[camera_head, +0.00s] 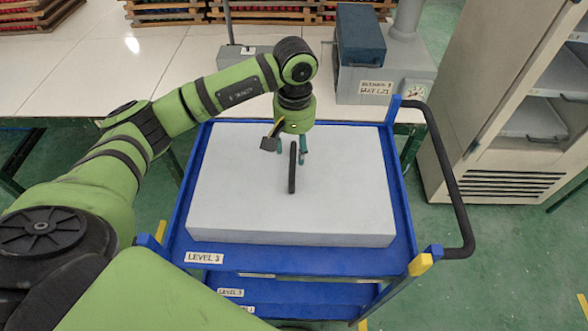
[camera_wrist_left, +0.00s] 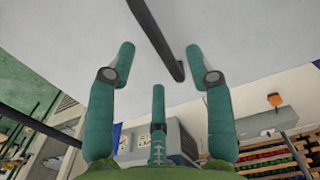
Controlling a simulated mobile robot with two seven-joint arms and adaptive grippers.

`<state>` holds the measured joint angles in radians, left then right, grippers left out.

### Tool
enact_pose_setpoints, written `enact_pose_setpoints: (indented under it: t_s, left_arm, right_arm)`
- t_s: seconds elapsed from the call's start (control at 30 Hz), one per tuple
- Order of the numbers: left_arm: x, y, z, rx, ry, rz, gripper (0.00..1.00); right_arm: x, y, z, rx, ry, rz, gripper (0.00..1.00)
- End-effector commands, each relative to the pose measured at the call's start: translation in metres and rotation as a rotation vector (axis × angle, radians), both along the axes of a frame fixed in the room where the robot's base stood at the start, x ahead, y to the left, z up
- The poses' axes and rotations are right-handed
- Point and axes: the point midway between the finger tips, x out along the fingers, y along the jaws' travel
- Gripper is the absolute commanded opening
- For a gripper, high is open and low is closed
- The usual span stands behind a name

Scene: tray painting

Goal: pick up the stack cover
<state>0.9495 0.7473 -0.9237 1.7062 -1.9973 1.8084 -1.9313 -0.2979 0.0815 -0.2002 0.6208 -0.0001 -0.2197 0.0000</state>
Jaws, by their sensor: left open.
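The stack cover (camera_head: 240,205) is a large, flat, light grey slab lying on the top level of a blue cart. A thin black handle (camera_head: 292,172) stands at its middle, running front to back. My left gripper (camera_head: 291,160) is open at the handle's far part, with fingers on either side of it. In the left wrist view, the dark handle (camera_wrist_left: 158,38) runs between the tips of my left gripper (camera_wrist_left: 160,62), nearer the right finger. The pale cover (camera_wrist_left: 235,45) fills the upper part there. I cannot tell whether the fingers touch anything. My right gripper is not in view.
The blue cart (camera_head: 290,260) has labelled levels and a black push handle (camera_head: 452,170) on the right. A white table (camera_head: 70,75) stands behind it with a grey machine (camera_head: 385,75) and wooden trays (camera_head: 165,12). An open cabinet (camera_head: 500,100) stands at right.

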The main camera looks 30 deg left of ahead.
Motion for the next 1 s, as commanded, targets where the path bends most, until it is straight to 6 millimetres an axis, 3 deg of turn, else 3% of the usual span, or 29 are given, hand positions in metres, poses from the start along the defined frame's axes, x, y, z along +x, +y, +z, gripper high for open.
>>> enact_pose_setpoints:
  t_s: [0.23, 0.4, 0.67, 0.8, 1.0]
  left_arm:
    - [-0.003, -0.002, -0.028, -0.004, 0.007, 0.001, 0.53]
    - [-0.001, -0.002, -0.050, -0.005, 0.001, 0.001, 0.53]
    - [-0.001, -0.002, -0.054, -0.005, -0.001, 0.000, 0.53]
    - [-0.001, -0.002, -0.054, -0.005, -0.001, 0.000, 0.00]
    - [0.000, -0.002, -0.052, -0.006, -0.004, 0.001, 0.00]
  right_arm:
    - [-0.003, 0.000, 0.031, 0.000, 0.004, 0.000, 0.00]
    - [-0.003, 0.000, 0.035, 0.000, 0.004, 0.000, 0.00]
    - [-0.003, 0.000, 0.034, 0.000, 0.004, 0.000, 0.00]
    - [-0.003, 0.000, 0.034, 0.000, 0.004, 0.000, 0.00]
    - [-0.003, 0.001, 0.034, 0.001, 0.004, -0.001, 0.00]
